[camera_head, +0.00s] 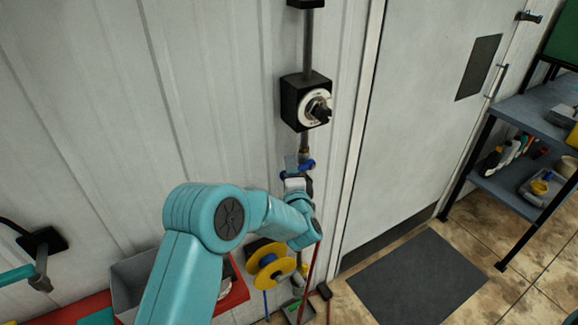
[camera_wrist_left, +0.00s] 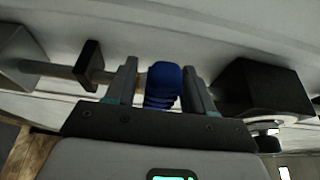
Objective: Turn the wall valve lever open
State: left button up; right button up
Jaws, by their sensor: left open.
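The wall valve sits on a thin vertical pipe below a black switch box, with a blue lever (camera_head: 308,165) showing just above my left gripper (camera_head: 298,182). My left arm reaches up to it from below. In the left wrist view, the blue lever grip (camera_wrist_left: 164,84) lies between the two fingers of my open left gripper (camera_wrist_left: 161,85). I cannot tell whether either finger touches it. The gripper and wrist hide part of the valve in the head view. My right gripper is not in view.
The black switch box (camera_head: 305,101) with a round dial juts from the wall above the valve. A yellow reel (camera_head: 270,268) and a grey bin (camera_head: 135,272) are below. A door (camera_head: 420,120), a dark mat (camera_head: 415,280) and a shelf (camera_head: 540,110) are to the right.

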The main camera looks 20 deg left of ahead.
pick_arm(q)
jog(key=shift+w+a, duration=0.2)
jog(key=shift+w, duration=0.1)
grip_shut()
jog(key=shift+w+d+f+n+t+y+b, duration=0.15)
jog(key=shift+f+n+t+y+b, duration=0.35)
jog(key=shift+n+b, duration=1.4)
jog(key=shift+w+d+f+n+g+y+b, duration=0.2)
jog(key=shift+f+n+b, duration=0.55)
jog(key=shift+b, duration=2.5)
jog(key=shift+w+a+f+n+t+y+b, duration=0.15)
jog(key=shift+f+n+t+y+b, duration=0.75)
jog(key=shift+b, duration=1.65)
jog(key=shift+d+r+n+g+h, duration=0.15)
jog(key=shift+r+n+g+h, duration=0.1)
jog(key=shift+g+h, duration=0.2)
grip_release()
